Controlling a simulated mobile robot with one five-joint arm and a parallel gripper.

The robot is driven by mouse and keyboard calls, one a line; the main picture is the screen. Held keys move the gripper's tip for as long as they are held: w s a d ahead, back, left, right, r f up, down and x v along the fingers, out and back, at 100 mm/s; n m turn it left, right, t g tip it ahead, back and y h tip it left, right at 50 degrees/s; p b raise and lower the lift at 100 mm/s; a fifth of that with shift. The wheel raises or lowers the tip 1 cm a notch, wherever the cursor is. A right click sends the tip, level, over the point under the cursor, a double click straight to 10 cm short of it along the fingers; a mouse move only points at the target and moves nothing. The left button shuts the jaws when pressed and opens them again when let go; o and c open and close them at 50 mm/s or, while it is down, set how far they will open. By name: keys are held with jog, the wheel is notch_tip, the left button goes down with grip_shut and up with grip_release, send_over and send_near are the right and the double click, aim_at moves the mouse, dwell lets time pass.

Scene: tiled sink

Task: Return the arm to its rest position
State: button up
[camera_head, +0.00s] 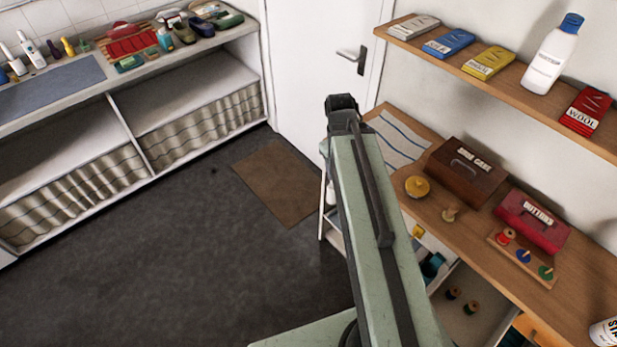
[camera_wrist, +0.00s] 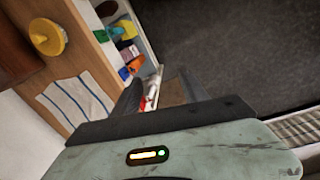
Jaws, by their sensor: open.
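My arm (camera_head: 372,235) reaches up and away through the middle of the head view, ending in a dark joint (camera_head: 342,108) in front of the door. The fingers cannot be made out there. In the wrist view my gripper (camera_wrist: 160,90) shows two dark fingers standing apart, with nothing held between them. Beyond them are the dark floor and part of a brown mat. The wooden counter with a striped cloth (camera_wrist: 78,106) lies to the left of the fingers in that view.
On the right counter stand a brown box (camera_head: 466,172), a red buttons box (camera_head: 532,218) and a yellow round pot (camera_head: 417,187). An open drawer (camera_head: 470,310) holds spools below. A shelf (camera_head: 500,82) runs above. Clear floor (camera_head: 180,270) lies left, with a brown mat (camera_head: 280,183).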

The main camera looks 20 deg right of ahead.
jog(key=a+m+y, duration=0.1)
jog(key=a+m, duration=0.1)
jog(key=a, duration=1.2)
jog(key=shift+w+a, duration=0.2)
jog(key=shift+w, duration=0.15)
